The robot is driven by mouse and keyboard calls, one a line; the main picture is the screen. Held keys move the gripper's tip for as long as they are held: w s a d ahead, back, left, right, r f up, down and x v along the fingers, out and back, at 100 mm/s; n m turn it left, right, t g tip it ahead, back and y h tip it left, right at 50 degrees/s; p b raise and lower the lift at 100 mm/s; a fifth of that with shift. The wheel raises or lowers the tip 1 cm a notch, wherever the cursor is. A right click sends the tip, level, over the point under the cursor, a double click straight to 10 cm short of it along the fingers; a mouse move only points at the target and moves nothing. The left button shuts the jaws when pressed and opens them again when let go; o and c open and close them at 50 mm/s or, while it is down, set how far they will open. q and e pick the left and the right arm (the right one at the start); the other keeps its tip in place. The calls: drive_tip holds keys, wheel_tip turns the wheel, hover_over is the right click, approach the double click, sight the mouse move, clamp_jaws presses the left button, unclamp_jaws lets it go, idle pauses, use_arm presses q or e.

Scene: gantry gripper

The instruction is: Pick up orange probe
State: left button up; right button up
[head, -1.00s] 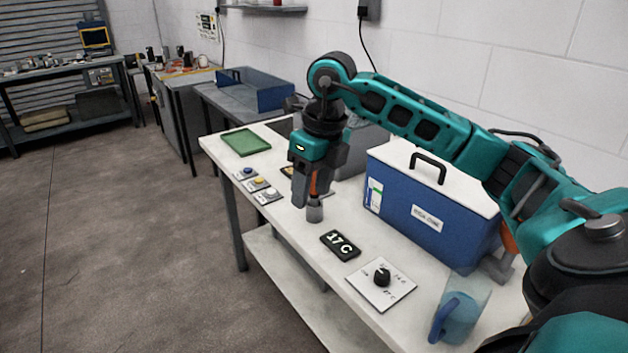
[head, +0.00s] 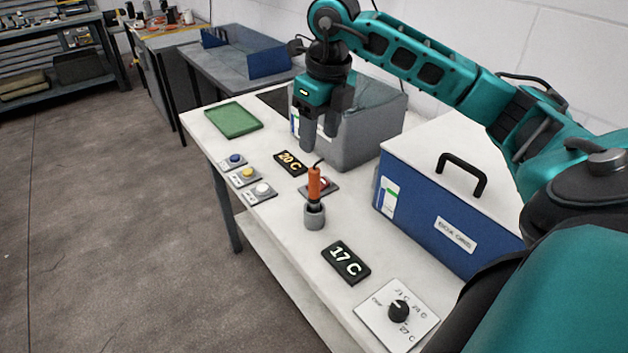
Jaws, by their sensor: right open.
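The orange probe (head: 314,184) stands upright in a small grey holder (head: 315,216) on the white table, with a dark cable at its top. My right gripper (head: 320,146) points down above and behind the probe, near the grey bin. Its two fingers are apart with nothing between them, and it does not touch the probe. My left gripper is not in view.
A blue cool box (head: 440,205) with a white lid stands right of the probe. A grey bin (head: 365,130) is behind. Displays reading 20 C (head: 290,162) and 17 C (head: 346,262), several buttons (head: 247,175), a dial (head: 398,311) and a green tray (head: 233,120) lie around.

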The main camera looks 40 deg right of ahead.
sight(315, 169)
drive_tip(key=f, duration=0.6)
drive_tip(key=shift+w+a, duration=0.1)
drive_tip(key=shift+w, duration=0.15)
drive_tip(key=shift+w+f, duration=0.2)
drive_tip(key=shift+f, duration=0.75)
drive_tip(key=shift+w+f, duration=0.15)
drive_tip(key=shift+f, duration=0.85)
drive_tip(key=shift+w+f, duration=0.2)
drive_tip(key=shift+f, duration=0.75)
drive_tip(key=shift+c, duration=0.3)
clamp_jaws()
